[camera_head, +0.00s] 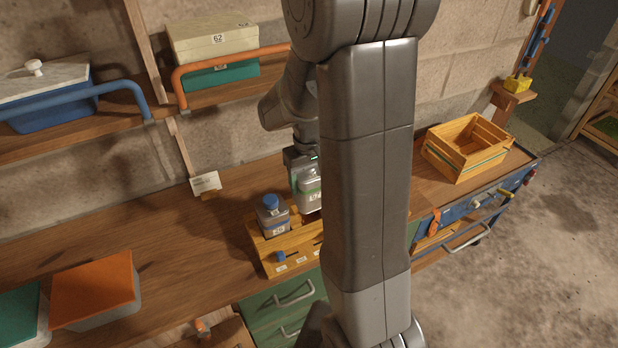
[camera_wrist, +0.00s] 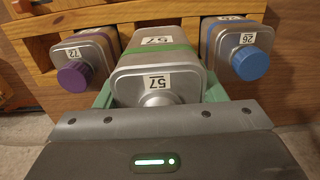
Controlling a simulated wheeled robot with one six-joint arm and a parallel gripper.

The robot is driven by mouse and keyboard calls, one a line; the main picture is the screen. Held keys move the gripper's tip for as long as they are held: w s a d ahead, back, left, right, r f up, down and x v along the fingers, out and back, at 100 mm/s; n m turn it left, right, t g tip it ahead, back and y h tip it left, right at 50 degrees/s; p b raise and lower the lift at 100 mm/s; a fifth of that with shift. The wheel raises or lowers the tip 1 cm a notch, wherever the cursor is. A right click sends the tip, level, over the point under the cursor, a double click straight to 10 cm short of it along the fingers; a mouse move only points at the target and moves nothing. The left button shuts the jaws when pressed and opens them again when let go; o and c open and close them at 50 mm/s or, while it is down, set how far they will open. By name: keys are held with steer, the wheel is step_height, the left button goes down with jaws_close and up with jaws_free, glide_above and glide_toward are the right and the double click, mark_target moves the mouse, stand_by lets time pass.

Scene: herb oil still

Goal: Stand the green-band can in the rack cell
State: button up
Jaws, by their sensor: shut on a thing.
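The green-band can (camera_wrist: 157,65), a grey metal can labelled 57, is between the green fingers of my gripper (camera_wrist: 160,92), which is shut on it. In the head view the can (camera_head: 309,193) hangs upright below my gripper (camera_head: 301,163), over the back of the wooden rack (camera_head: 290,262). In the wrist view the rack (camera_wrist: 130,14) has the green-band can between two other cans. The can's bottom is hidden, so I cannot tell how deep it is in a cell or whether it touches the rack.
A purple-capped can (camera_wrist: 78,62) is left of it and a blue-capped can (camera_wrist: 240,55) right of it, both close. The blue-capped can also shows in the head view (camera_head: 272,218). A wooden crate (camera_head: 466,147) stands at right.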

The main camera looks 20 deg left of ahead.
mark_target(309, 198)
steer(key=shift+f+b, duration=2.5)
steer(key=shift+f, duration=1)
steer(key=shift+f, duration=0.2)
steer(key=o, duration=1.5)
step_height(309, 198, up, 14)
steer(key=shift+f+b, duration=0.1)
steer(key=shift+b, duration=0.25)
step_height(309, 198, down, 14)
steer(key=shift+r, duration=0.1)
steer(key=shift+r+p, duration=0.15)
steer(key=shift+p, duration=0.15)
